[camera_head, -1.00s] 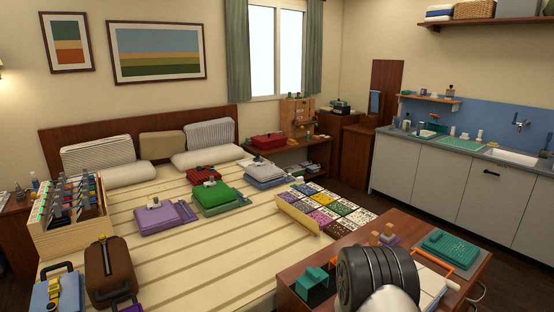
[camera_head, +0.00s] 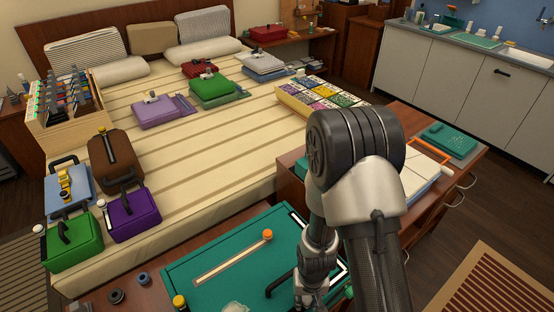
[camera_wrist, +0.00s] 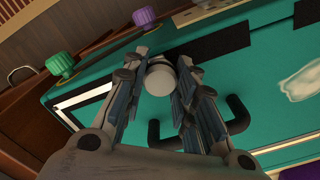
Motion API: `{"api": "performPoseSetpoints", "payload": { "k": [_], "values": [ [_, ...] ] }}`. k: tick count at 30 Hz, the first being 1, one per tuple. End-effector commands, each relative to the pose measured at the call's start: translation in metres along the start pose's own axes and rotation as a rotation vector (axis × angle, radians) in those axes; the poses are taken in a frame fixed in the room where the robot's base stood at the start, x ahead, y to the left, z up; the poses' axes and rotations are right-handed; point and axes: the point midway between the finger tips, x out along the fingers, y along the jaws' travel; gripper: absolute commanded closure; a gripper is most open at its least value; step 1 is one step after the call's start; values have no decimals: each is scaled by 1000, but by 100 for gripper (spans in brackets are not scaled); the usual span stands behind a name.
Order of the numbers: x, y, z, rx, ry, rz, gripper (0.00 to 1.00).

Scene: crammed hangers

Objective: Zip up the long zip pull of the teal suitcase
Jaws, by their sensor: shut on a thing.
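The teal suitcase (camera_head: 225,265) lies flat in the foreground of the head view, with a black handle (camera_head: 279,284) on top. Its teal top also fills much of the wrist view (camera_wrist: 262,85). A black and white strip runs along its edge in the wrist view (camera_wrist: 85,98). My gripper (camera_wrist: 158,62) is shut on a pale, round-ended knob (camera_wrist: 160,80) at that strip, apparently the long zip pull. My gripper (camera_head: 310,290) is low over the suitcase's right side in the head view, where my arm hides the held knob.
An orange-capped peg (camera_head: 267,235) stands at one end of a cream track on the suitcase. A green knob (camera_wrist: 60,65) and a purple knob (camera_wrist: 145,15) are beyond its edge. Green (camera_head: 72,243) and purple (camera_head: 133,213) cases stand on the bed at left.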

Motion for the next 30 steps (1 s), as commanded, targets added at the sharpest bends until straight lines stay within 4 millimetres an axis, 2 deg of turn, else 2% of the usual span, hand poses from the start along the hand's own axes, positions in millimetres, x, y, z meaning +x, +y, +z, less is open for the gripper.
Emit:
{"api": "performPoseSetpoints", "payload": {
  "k": [18,30],
  "values": [
    [0,-53,41,-4,-4,2,99],
    [0,-57,44,0,-4,2,99]
  ]
}}
